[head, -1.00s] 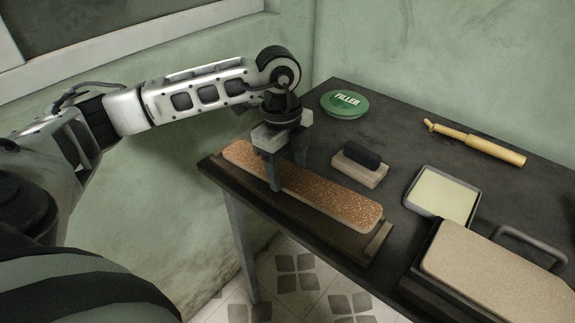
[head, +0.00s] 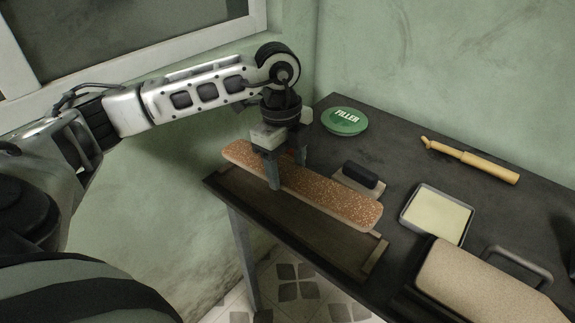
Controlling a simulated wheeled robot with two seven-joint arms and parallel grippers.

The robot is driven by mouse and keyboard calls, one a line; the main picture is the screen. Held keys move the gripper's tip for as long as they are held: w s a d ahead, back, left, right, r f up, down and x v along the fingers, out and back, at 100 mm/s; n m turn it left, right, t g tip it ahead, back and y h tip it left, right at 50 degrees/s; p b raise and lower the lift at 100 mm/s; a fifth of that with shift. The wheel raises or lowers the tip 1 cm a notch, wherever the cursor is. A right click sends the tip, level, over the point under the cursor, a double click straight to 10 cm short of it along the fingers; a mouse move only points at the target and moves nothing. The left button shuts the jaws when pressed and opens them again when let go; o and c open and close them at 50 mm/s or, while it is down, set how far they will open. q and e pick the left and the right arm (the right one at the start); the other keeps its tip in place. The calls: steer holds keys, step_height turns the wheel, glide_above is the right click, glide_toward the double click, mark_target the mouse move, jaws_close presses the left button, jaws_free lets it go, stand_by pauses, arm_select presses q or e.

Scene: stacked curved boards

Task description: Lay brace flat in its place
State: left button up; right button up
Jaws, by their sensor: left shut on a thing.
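The long speckled brown board (head: 325,198), which I take to be the brace, is held by my left gripper (head: 286,178). The gripper points down and is shut across the board left of its middle. The board looks raised above the dark wooden tray (head: 300,228) at the table's front left edge. The tray's bare floor shows below the board, with a pale strip (head: 375,257) at its right end. My right gripper is not in view.
A block with a dark grip (head: 360,177) sits close behind the board, partly hidden by it.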

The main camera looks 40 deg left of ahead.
mark_target(280, 169)
arm_select(q)
steer(key=o, duration=0.8)
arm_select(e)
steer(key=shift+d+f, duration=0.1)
arm_select(q)
steer(key=shift+o, duration=0.2)
steer(key=shift+w+r, duration=0.1)
steer(key=shift+r, duration=0.5)
step_height(280, 169, up, 15)
steer(key=a, duration=0.1)
steer(key=shift+a+f, duration=0.15)
steer(key=shift+a, duration=0.15)
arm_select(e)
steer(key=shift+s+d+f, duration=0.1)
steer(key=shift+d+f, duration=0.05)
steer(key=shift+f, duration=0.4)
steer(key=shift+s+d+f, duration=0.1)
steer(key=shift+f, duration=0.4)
